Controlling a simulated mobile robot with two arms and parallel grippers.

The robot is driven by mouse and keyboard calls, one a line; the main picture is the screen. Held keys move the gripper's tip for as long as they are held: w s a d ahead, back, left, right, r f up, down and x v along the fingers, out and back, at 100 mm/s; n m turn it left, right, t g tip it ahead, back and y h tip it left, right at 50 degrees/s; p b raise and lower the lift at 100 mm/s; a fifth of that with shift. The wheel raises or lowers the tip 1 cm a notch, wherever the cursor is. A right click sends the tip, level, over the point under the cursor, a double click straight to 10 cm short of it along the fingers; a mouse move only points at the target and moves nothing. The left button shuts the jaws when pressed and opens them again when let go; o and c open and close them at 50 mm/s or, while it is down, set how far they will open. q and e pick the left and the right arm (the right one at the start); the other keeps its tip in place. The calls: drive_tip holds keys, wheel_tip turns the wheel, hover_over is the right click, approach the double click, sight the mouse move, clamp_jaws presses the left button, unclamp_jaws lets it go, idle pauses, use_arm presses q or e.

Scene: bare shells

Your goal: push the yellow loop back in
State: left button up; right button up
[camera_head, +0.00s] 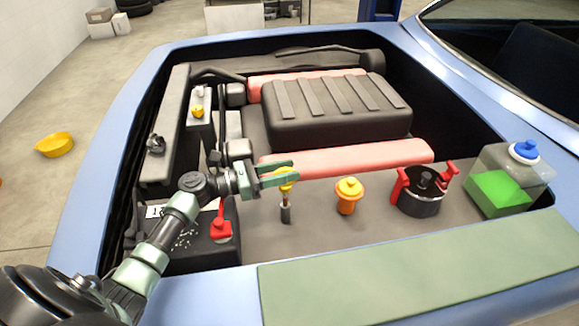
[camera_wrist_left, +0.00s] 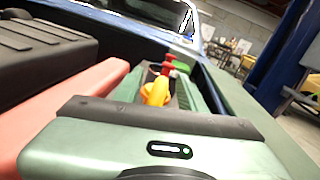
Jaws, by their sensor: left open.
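The yellow loop (camera_head: 286,186) stands upright on a short thin stem above a small dark tube (camera_head: 286,214) in the engine bay. My left gripper (camera_head: 292,172) is open at the loop's height, with its green fingers on either side of the loop and partly covering it. I cannot tell if they touch it. In the left wrist view a yellow shape (camera_wrist_left: 156,92) shows between the two fingers, blurred, with red parts beyond it. My right gripper is not in view.
An orange cap (camera_head: 347,194) stands to the right of the loop, then a black pot with red clips (camera_head: 420,192) and a blue-capped tank (camera_head: 505,180). The battery with a red terminal cover (camera_head: 221,228) is at left. The green fender mat (camera_head: 420,270) lies in front.

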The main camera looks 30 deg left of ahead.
use_arm(q)
drive_tip(key=shift+w+d, duration=0.35)
drive_tip(key=shift+d, duration=0.05)
clamp_jaws()
drive_tip(key=shift+f, duration=0.1)
idle(1.1)
